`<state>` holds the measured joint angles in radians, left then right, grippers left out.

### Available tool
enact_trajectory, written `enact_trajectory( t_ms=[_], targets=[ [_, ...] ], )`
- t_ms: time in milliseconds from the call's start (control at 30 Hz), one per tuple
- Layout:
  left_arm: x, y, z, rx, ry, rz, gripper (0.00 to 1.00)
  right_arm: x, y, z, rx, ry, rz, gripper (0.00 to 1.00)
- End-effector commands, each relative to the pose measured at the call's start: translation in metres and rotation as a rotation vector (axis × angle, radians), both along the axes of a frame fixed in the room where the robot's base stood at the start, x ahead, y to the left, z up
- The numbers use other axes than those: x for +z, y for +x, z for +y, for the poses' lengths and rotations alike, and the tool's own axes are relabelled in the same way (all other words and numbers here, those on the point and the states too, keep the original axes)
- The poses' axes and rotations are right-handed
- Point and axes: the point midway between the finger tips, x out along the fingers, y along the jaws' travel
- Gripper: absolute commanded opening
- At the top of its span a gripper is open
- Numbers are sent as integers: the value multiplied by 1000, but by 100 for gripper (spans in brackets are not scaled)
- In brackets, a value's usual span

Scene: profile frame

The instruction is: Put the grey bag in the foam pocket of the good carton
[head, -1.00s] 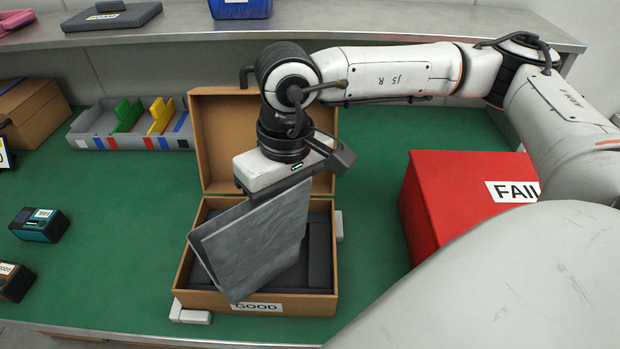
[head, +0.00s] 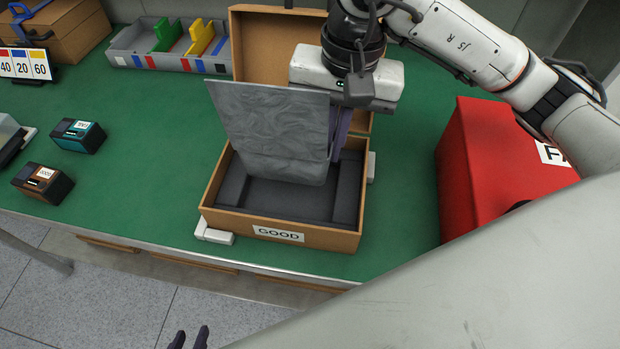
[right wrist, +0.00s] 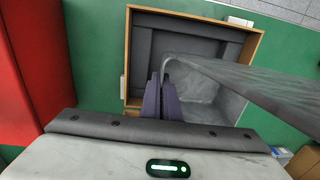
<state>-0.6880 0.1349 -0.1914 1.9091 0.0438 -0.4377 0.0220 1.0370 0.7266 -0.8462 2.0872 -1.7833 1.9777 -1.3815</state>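The grey bag (head: 272,130) hangs from my right gripper (head: 342,128), roughly upright and slightly tilted. In the right wrist view the bag (right wrist: 255,85) extends right from the shut fingers (right wrist: 164,98). The good carton (head: 300,235), with a GOOD label, stands open with its lid up at the back. Its dark foam pocket (head: 290,198) lies below the bag. The bag's lower edge overlaps the pocket in view; I cannot tell whether it touches the foam. The bag hides the pocket's back part. My left gripper (head: 190,339) shows only its fingertips at the bottom edge, apart and empty.
A red FAIL box (head: 470,165) stands to the right of the carton. White blocks (head: 214,234) sit against the carton's sides. A divided grey bin (head: 150,58) and a brown box (head: 65,30) stand behind. Two small labelled devices (head: 78,135) (head: 42,182) lie left on the green mat.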

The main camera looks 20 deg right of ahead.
Motion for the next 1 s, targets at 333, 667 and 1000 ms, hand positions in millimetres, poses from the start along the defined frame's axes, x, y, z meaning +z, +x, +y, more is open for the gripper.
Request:
enact_trajectory(
  t_ms=[333, 667, 1000],
  targets=[
    [4, 2, 0, 1, 0, -4, 31, -48, -1, 0, 3, -1, 3, 0],
    [6, 3, 0, 1, 0, -6, 31, -78, 0, 0, 5, -1, -1, 0],
    [1, 2, 0, 0, 1, -4, 31, -81, 0, 0, 5, -1, -3, 7]
  ],
)
